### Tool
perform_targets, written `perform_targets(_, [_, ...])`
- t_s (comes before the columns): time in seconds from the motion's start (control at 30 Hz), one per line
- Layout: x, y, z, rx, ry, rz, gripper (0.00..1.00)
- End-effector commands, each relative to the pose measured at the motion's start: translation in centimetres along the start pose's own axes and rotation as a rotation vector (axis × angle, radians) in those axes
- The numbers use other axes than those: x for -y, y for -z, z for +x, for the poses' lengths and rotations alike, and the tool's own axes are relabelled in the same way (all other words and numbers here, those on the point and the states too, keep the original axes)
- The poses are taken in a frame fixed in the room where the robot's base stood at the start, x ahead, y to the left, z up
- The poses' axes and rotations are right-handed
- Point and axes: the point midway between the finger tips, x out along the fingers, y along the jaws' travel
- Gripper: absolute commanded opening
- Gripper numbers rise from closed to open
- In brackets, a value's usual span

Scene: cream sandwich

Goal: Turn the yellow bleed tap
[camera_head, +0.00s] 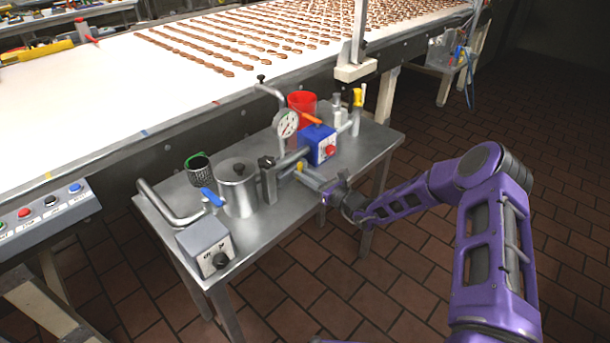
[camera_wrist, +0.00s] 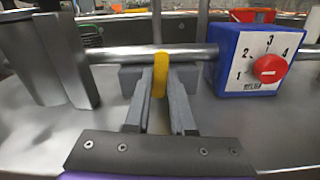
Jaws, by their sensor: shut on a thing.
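The yellow bleed tap (camera_wrist: 159,75) is a small upright lever on a horizontal metal pipe (camera_wrist: 120,54). In the wrist view my gripper (camera_wrist: 160,88) has its two grey fingers on either side of the tap, shut on it. In the head view the tap (camera_head: 299,166) is a small yellow spot at the tip of my gripper (camera_head: 301,170), above the metal side table. The fingers hide part of the pipe behind the tap.
A blue box with a red dial (camera_wrist: 270,68) stands close right of the tap. A steel canister (camera_head: 237,187), pressure gauge (camera_head: 286,124), red cup (camera_head: 302,105) and grey control box (camera_head: 206,247) crowd the metal table (camera_head: 376,147). A conveyor (camera_head: 110,90) runs behind.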

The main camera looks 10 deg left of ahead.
Motion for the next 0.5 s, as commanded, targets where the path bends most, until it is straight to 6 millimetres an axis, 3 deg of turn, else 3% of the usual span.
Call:
perform_targets(0.03, [0.00,0.05,-0.04,-0.001,0.000,0.001,0.24])
perform_targets(0.1, [0.00,0.05,-0.04,-0.001,0.000,0.001,0.35])
perform_targets(0.5, [0.09,0.00,-0.77,-0.001,0.002,0.001,0.35])
